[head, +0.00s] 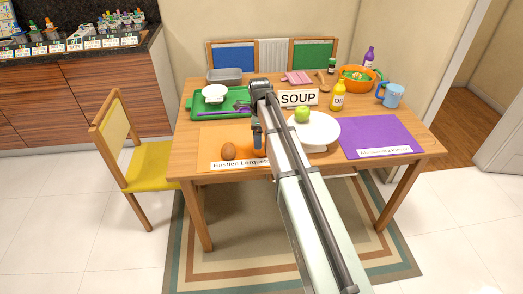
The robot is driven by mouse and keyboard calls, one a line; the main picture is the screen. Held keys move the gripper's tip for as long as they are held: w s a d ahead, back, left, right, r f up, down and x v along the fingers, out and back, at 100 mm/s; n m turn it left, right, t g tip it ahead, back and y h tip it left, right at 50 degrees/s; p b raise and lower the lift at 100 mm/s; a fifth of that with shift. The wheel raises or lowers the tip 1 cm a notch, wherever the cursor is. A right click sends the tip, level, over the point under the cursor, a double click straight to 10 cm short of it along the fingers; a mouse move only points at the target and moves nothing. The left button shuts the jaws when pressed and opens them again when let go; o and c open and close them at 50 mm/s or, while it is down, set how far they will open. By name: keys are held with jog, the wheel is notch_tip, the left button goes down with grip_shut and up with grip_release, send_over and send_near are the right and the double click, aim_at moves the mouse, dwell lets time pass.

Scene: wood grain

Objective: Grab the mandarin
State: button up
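I cannot make out a clear mandarin in the head view. A small brown roundish thing (228,151) lies on the orange placemat (215,135) at the table's front left; I cannot tell whether it is a fruit or an egg. My arm reaches over the table from the front. My gripper (258,143) points down over the right part of the orange placemat, right of the brown thing and apart from it. Its fingers are too small and too hidden to show whether they are open. The arm hides part of the table's middle.
A green apple (302,114) sits on a white stand (320,130) right of my arm. Behind are a SOUP sign (298,98), yellow bottle (338,96), orange bowl (352,84) and blue mug (391,95). A green tray (203,112) stands back left. The purple placemat (375,135) is mostly bare.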

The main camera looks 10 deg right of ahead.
jog(key=shift+s+f, duration=0.15)
jog(key=shift+f, duration=1.3)
jog(key=shift+s+f, duration=0.1)
jog(key=shift+f, duration=1.35)
jog(key=shift+c, duration=0.3)
jog(key=c, duration=1.1)
